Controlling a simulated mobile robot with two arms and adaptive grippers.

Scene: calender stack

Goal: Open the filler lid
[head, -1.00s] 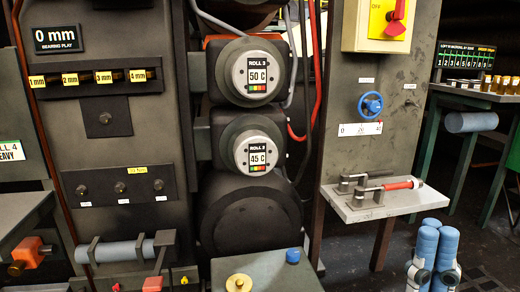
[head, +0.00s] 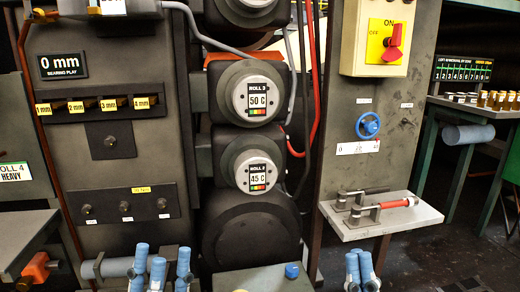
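No part is clearly marked as the filler lid. A grey box top (head: 262,281) with a small blue knob (head: 291,270) shows at the bottom centre and is cut off by the picture edge. My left gripper (head: 160,268) stands at the bottom left, its blue fingers pointing up and spread apart with nothing between them. It is left of the grey box top. My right gripper (head: 361,270) is at the bottom, right of the box top and below the grey shelf. Its two visible blue fingers are close side by side; whether another finger is hidden is unclear.
A grey shelf (head: 425,214) with a red-handled clamp (head: 394,204) juts out above my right gripper. A blue handwheel (head: 368,125) and a red switch (head: 392,45) are on the right post. Dark rolls fill the centre. Open floor lies at the lower right.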

